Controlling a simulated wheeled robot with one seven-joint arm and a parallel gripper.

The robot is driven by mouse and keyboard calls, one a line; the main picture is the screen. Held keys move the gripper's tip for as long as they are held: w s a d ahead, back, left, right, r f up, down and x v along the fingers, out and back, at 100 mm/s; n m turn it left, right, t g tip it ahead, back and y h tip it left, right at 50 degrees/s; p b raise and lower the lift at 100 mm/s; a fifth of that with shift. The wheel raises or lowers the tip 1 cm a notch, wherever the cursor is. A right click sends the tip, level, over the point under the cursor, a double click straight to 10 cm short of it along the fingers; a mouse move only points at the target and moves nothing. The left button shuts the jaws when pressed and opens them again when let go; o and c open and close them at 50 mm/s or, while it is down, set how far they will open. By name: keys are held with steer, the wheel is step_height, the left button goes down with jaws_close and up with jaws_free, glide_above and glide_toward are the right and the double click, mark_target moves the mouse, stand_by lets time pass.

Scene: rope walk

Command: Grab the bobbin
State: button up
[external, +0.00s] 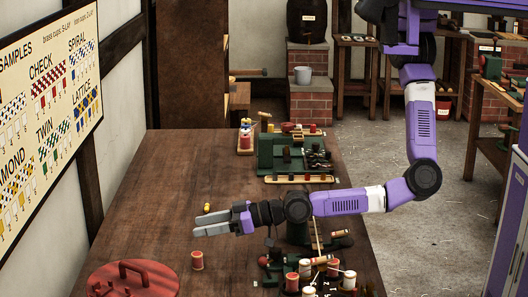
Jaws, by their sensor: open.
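How high the gripper is above the table I cannot tell. Several other bobbins (306,268), red and pale, stand in a cluster at the front right of the table. Part of that equipment is hidden behind my arm.
A small yellow piece (207,208) lies just beyond the fingers. A round red lid (133,283) with a handle is at the front left. Green machinery (272,152) and a tray with a red bobbin (246,140) stand at the back. The table's left middle is mostly clear.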

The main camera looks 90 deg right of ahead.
steer(key=g, duration=0.2)
glide_toward(189, 267)
steer(key=shift+w+a+r+n, duration=0.15)
steer(key=shift+w+a+r, duration=0.05)
steer(key=shift+w+r, duration=0.25)
steer(key=shift+w+a+r+n, duration=0.15)
steer(key=shift+w+a+r, duration=0.05)
steer(key=shift+w+r, duration=0.25)
steer(key=shift+r+x, duration=0.15)
steer(key=shift+x, duration=1.8)
steer(key=shift+r+x, duration=0.2)
steer(key=shift+x, duration=1.75)
steer(key=shift+w+d, duration=0.1)
steer(key=shift+d, duration=0.05)
jaws_close()
